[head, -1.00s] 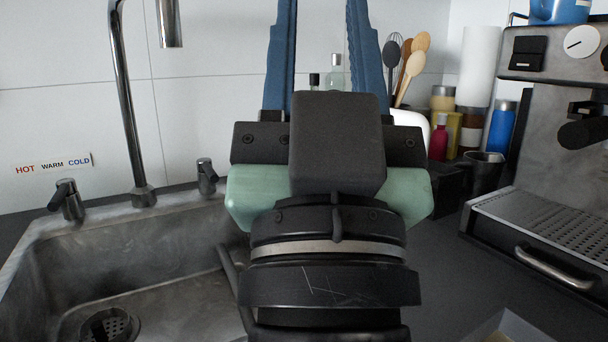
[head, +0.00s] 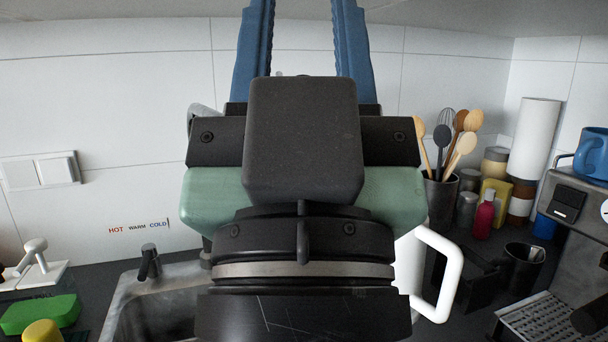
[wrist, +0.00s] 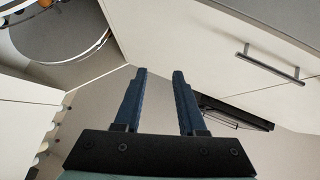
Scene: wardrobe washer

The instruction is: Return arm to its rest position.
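My gripper (wrist: 160,75) points upward in the head view, with its two blue fingers apart and nothing between them. Its dark body and green-sided housing fill the middle of the head view and hide part of the sink and faucet behind. In the wrist view the two fingers also stand apart with an empty gap. The fingertips run out of the top of the head view.
A sink (head: 150,310) lies at lower left, beside a green sponge (head: 40,314). A white pitcher-like handle (head: 452,275), a utensil holder (head: 440,195) and a coffee machine (head: 575,240) stand at right. The wrist view shows a cabinet front with a handle (wrist: 270,66).

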